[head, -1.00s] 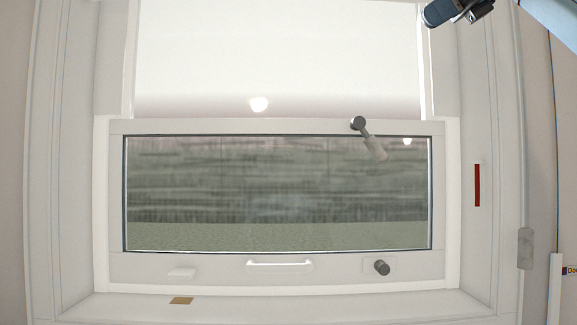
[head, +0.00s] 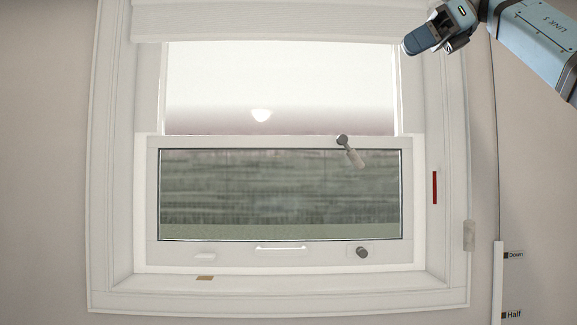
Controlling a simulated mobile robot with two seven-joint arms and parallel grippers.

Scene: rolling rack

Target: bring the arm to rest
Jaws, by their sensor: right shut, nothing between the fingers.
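My right gripper (head: 408,48) is at the upper right of the head view, on the blue-grey arm that comes in from the right edge. It is shut and empty, in front of the window frame's upper right part, touching nothing that I can see. My left gripper is not in the view.
A white window (head: 280,254) has a lower sash with a handle bar, a dark knob (head: 362,252) and a tilted lever (head: 350,151). A blind (head: 270,22) hangs at the top. A cord (head: 497,170) and a strip labelled "Down" and "Half" (head: 497,285) are at right.

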